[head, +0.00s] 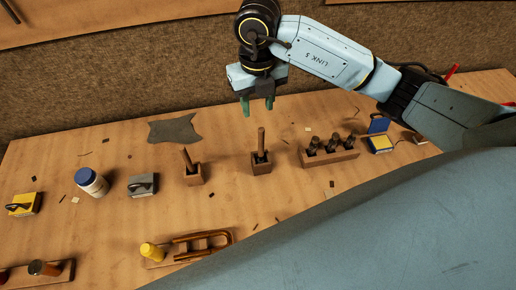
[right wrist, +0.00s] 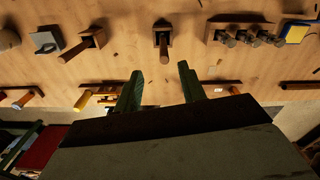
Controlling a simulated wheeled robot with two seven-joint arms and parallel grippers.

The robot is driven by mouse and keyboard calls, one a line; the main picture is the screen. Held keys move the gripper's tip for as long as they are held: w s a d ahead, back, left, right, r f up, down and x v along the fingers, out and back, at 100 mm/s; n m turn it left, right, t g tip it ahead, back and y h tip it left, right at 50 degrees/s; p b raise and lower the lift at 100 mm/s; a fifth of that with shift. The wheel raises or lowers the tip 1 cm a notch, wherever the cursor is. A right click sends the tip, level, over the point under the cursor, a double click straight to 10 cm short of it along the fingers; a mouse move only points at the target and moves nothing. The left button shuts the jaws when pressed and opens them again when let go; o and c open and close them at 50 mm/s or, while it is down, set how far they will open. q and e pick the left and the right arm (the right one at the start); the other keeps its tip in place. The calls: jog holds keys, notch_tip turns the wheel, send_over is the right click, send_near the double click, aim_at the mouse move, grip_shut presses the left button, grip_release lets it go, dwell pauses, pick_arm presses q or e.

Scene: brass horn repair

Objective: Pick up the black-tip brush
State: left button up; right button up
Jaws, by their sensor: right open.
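Two wooden-handled tools stand handle-up in small wooden blocks in the head view: one in the middle (head: 261,141), upright, and one to its left (head: 188,160), leaning. Their lower ends sit dark in the blocks, so I cannot tell which is the black-tip brush. Both also show in the right wrist view, the middle one (right wrist: 163,48) ahead of the fingers and the other (right wrist: 75,50) to its left. My right gripper (head: 257,105) is open and empty, pointing down, above and behind the middle tool in the head view; its fingers (right wrist: 160,72) are apart. My left gripper is out of view.
A wooden rack (head: 330,158) with several dark tools stands right of the middle block. A grey cloth (head: 174,129), white jar (head: 95,184), grey box (head: 143,185), yellow box (head: 24,204) and blue-lidded box (head: 380,143) lie around. Small scraps are scattered on the bench.

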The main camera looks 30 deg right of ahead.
aim_at(261, 138)
jog(key=f, duration=0.6)
jog(key=shift+s+f, duration=0.25)
jog(key=shift+f, duration=0.05)
jog(key=shift+s+d+f+p, duration=0.1)
jog(key=shift+s+f+p, duration=0.1)
jog(key=shift+f, duration=0.7)
jog(key=shift+s+d+f+p, duration=0.1)
jog(key=shift+f+p, duration=0.05)
jog(key=shift+f, duration=0.75)
jog(key=shift+s+f+p, duration=0.1)
jog(key=shift+f+p, duration=0.1)
jog(key=shift+f, duration=0.7)
jog(key=shift+c, duration=0.3)
grip_shut()
